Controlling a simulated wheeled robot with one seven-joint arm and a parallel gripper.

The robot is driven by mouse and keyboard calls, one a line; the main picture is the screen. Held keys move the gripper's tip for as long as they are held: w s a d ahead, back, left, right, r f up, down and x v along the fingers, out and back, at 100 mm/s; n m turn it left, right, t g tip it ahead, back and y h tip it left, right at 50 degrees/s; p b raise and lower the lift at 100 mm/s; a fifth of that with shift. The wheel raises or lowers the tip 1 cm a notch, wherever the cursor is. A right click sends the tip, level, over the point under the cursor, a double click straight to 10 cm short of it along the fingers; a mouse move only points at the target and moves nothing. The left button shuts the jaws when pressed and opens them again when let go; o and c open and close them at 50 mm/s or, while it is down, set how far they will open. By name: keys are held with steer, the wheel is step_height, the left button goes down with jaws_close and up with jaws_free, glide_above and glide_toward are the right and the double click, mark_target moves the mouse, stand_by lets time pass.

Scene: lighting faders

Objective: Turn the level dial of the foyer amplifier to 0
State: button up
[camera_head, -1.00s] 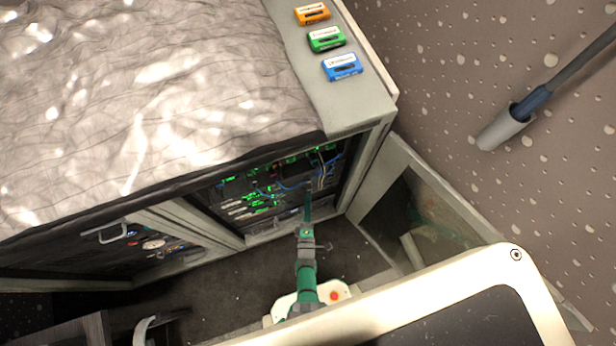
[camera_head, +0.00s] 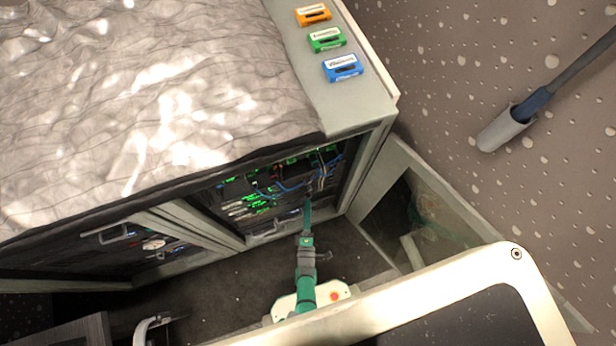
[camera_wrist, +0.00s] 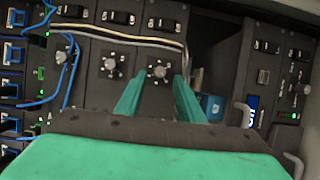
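In the wrist view, a dark panel carries three silver dials in a row: a left dial (camera_wrist: 60,57), a middle dial (camera_wrist: 111,66) and a right dial (camera_wrist: 160,72). I cannot read which one belongs to the foyer amplifier, or any scale marks. My gripper (camera_wrist: 160,80) has its two green fingers apart, with the right dial just beyond and between the fingertips. I cannot tell whether they touch it. In the head view, my green arm reaches into the open rack bay (camera_head: 290,185), where the fingertips are hard to make out.
Blue cables (camera_wrist: 70,75) and pale cables (camera_wrist: 120,36) cross the panel. Handles (camera_wrist: 243,112) stick out at the right. In the head view, an open glass door (camera_head: 420,215) stands right of the bay. Orange, green and blue (camera_head: 343,67) labelled blocks lie on the top.

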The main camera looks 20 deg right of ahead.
steer(key=v, duration=0.8)
steer(key=shift+a, duration=0.1)
steer(key=s+a+r+m+y, duration=0.2)
steer(key=s+a+r+m, duration=0.2)
steer(key=a+r, duration=0.15)
steer(key=s+r+m+y, duration=0.1)
steer(key=s+r+m, duration=0.1)
steer(key=r, duration=1)
steer(key=s+a+r+m+g+y, duration=0.1)
steer(key=r+m, duration=0.3)
steer(key=r, duration=0.8)
steer(key=s+a+r+m+y, duration=0.1)
steer(key=s+r+m+y, duration=0.1)
steer(key=r, duration=1)
steer(key=shift+s+r+m+g, duration=0.3)
steer(key=shift+s+r+m, duration=0.1)
steer(key=shift+s+m, duration=0.5)
steer(key=shift+w, duration=0.1)
steer(key=shift+c, duration=0.5)
steer(key=shift+d, duration=0.1)
